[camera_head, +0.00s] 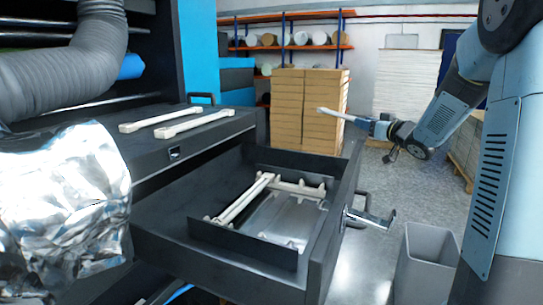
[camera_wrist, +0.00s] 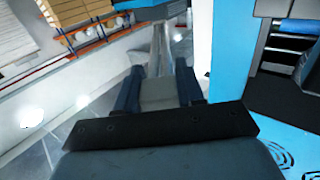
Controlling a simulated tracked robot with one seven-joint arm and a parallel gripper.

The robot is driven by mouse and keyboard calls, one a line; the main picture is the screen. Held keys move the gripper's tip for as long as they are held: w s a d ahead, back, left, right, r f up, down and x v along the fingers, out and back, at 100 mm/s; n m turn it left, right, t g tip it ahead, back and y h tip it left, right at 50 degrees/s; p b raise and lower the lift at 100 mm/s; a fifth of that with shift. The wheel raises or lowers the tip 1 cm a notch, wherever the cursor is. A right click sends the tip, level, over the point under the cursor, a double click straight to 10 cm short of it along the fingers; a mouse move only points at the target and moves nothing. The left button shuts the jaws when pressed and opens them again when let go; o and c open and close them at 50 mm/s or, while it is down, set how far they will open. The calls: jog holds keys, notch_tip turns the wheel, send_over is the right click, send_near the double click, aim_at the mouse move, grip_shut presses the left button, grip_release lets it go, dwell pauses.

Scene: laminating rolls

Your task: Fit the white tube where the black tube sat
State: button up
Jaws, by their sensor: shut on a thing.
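My gripper (camera_head: 362,121) is raised in the air to the right of the open drawer (camera_head: 170,235). It is shut on a white tube (camera_head: 335,114), whose far end points left. In the wrist view the tube (camera_wrist: 160,88) lies between the two dark fingers and runs away from me. Inside the drawer, a pale tube (camera_head: 240,200) lies lengthwise at the left of a metal plate, with pale bracket pieces (camera_head: 300,188) at the back. I see no black tube in either view.
A grey bin (camera_head: 425,270) stands on the floor at right. Stacked boxes (camera_head: 305,115) stand behind. Silver foil (camera_head: 65,190) and a grey hose (camera_head: 70,70) fill the left. The drawer's front has a handle (camera_head: 370,217).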

jog(key=w+d+f+m+t+h, duration=0.1)
jog(key=d+f+h, duration=0.1)
jog(key=d+f, duration=0.5)
jog(key=w+d+f+m+h, duration=0.15)
jog(key=d+f, duration=0.25)
jog(key=f, duration=0.8)
jog(key=s+a+f, duration=0.1)
jog(key=a+f, duration=0.4)
jog(key=a, duration=0.3)
jog(key=s+a+f, duration=0.1)
jog(key=a+f, duration=0.4)
jog(key=a, duration=0.3)
jog(key=shift+f, duration=0.3)
jog(key=f+h, duration=0.1)
jog(key=f, duration=0.2)
jog(key=s+f+m+h, duration=0.1)
jog(key=f, duration=0.2)
jog(key=s+f+m+h, duration=0.1)
jog(key=f+h, duration=0.1)
jog(key=f, duration=0.2)
jog(key=shift+s+m+t, duration=0.2)
jog(key=shift+m+t, duration=0.05)
jog(key=shift+t, duration=0.15)
jog(key=shift+s+f+m+h, duration=0.3)
jog(key=shift+f+h, duration=0.15)
jog(key=shift+f, duration=0.2)
